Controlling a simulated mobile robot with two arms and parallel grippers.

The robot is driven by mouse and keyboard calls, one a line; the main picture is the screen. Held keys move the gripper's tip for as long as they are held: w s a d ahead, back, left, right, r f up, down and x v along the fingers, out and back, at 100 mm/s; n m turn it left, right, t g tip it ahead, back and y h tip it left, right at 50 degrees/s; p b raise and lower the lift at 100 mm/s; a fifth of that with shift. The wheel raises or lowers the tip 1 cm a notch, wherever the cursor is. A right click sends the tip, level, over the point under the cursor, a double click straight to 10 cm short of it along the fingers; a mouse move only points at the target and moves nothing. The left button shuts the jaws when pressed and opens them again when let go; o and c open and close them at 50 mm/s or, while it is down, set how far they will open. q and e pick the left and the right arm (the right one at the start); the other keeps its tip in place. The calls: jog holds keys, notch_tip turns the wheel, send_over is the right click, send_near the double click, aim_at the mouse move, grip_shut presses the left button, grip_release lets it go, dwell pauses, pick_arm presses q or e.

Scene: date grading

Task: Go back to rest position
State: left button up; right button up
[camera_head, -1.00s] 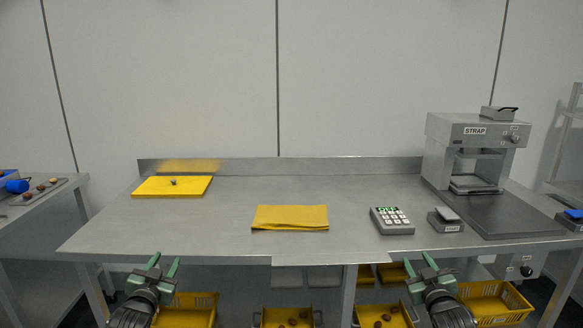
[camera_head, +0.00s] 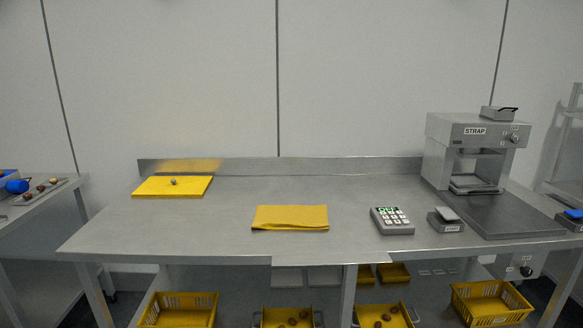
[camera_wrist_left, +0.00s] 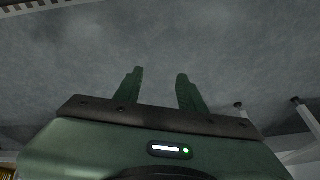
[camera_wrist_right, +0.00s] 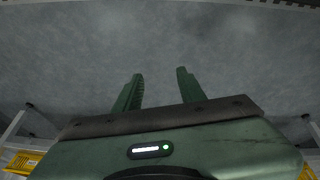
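My left gripper (camera_wrist_left: 157,88) shows in the left wrist view with its two green fingers apart and nothing between them. My right gripper (camera_wrist_right: 158,88) shows in the right wrist view, also with its fingers apart and empty. Grey floor lies behind the fingers in both wrist views. Neither gripper is in the head view. The steel table (camera_head: 210,233) stands in front of me, and no arm of mine is over it.
On the table are a yellow board (camera_head: 150,188) with a small object on it, a folded yellow cloth (camera_head: 290,218), a keypad device (camera_head: 392,221), a small scale-like device (camera_head: 446,221) and the STRAP machine (camera_head: 440,150). Yellow crates (camera_head: 178,310) sit below.

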pick_arm(q)
jog(key=s+d+f+g, duration=0.1)
jog(key=s+f, duration=0.1)
jog(key=s, duration=0.8)
jog(key=s+d+f+g, duration=0.2)
jog(key=s, duration=0.8)
jog(key=shift+s+f+g, duration=0.25)
jog(key=shift+s+g, duration=0.05)
jog(key=shift+s, duration=0.05)
pick_arm(e)
jog(key=s+a+f+g, duration=0.1)
jog(key=s+f, duration=0.1)
jog(key=s, duration=0.8)
jog(key=s+a+f+g, duration=0.2)
jog(key=s, duration=0.8)
jog(key=shift+s+f+g, duration=0.25)
jog(key=shift+s+g, duration=0.05)
jog(key=shift+s, duration=0.05)
